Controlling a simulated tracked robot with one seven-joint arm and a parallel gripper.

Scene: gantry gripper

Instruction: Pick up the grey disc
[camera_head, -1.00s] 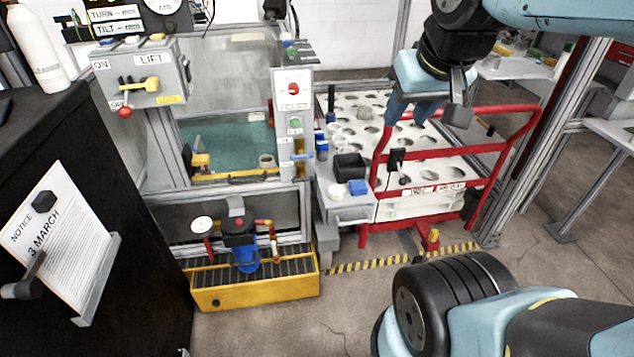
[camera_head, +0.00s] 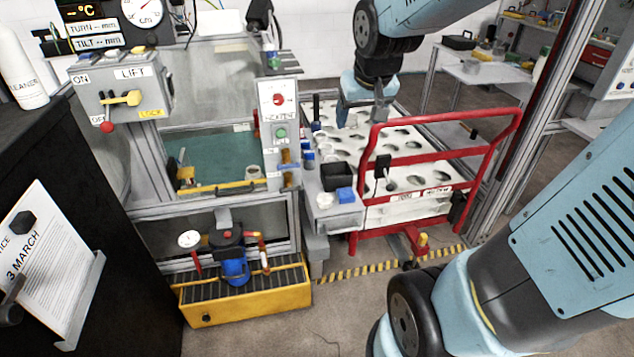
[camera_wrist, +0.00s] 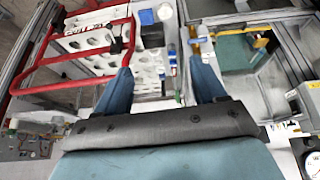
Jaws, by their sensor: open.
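I cannot make out the grey disc for certain in either view. My gripper (camera_head: 361,112) is above the white rack with round holes (camera_head: 410,160), and its fingers hide part of that rack. In the wrist view my gripper (camera_wrist: 160,78) shows two blue fingers spread apart with nothing between them. Past the fingertips are the white rack (camera_wrist: 90,40), a black box (camera_wrist: 152,36), a blue block (camera_wrist: 146,17) and a white round piece (camera_wrist: 165,12).
A red rail (camera_head: 440,150) stands along the rack's near and right sides. Left of the rack is a control post with a red knob (camera_head: 278,99), beside a tank with teal liquid (camera_head: 220,160). A yellow tray (camera_head: 250,300) with a blue filter is on the floor below.

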